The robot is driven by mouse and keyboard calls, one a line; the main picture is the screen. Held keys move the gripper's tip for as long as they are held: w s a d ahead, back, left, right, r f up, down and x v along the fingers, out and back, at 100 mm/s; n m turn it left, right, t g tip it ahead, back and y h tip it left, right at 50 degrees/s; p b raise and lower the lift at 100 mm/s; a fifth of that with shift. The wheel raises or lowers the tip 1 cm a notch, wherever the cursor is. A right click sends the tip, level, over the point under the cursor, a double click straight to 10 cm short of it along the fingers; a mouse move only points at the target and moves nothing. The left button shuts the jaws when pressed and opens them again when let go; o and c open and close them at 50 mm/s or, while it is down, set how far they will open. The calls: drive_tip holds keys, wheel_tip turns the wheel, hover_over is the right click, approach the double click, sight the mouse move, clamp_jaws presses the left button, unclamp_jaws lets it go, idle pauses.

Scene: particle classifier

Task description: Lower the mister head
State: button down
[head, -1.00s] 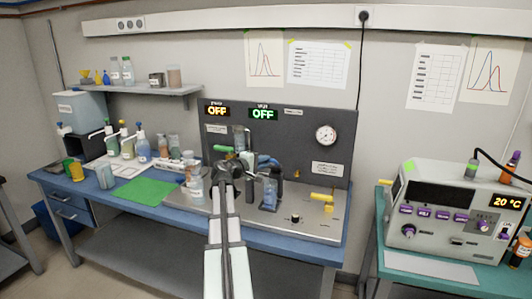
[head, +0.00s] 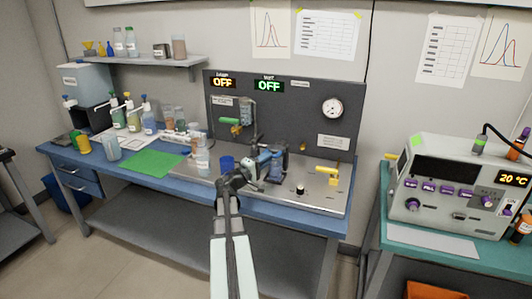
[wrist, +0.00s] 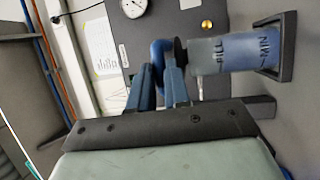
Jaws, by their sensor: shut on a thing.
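The clear vessel marked FILL and MIN (wrist: 232,54) lies sideways in the tilted wrist view, in a dark bracket (wrist: 284,46). In the head view the vessel (head: 279,166) stands on the metal plate below the panel. A blue rounded part (wrist: 158,52), seemingly the mister head, is at the vessel's upper end, with a dark disc between them. My gripper (wrist: 162,72) has its two blue fingers closed around this part. In the head view my gripper (head: 264,160) is just left of the vessel's top. The fingers partly hide the blue part, and I cannot tell whether it touches the vessel.
The dark panel (head: 305,125) has two OFF displays and a gauge (head: 332,108). A green handle (head: 229,121) is at left, and a yellow handle (head: 328,171) is at right. A blue cup (head: 227,163) and a clear bottle (head: 203,162) stand close to my arm.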

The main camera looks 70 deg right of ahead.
drive_tip(key=shift+s+f, duration=0.15)
drive_tip(key=shift+f, duration=1.6)
drive_tip(key=c, duration=1.1)
unclamp_jaws()
drive_tip(key=shift+d, duration=0.1)
drive_tip(key=v, duration=1.4)
drive_tip(key=shift+d+r, duration=0.1)
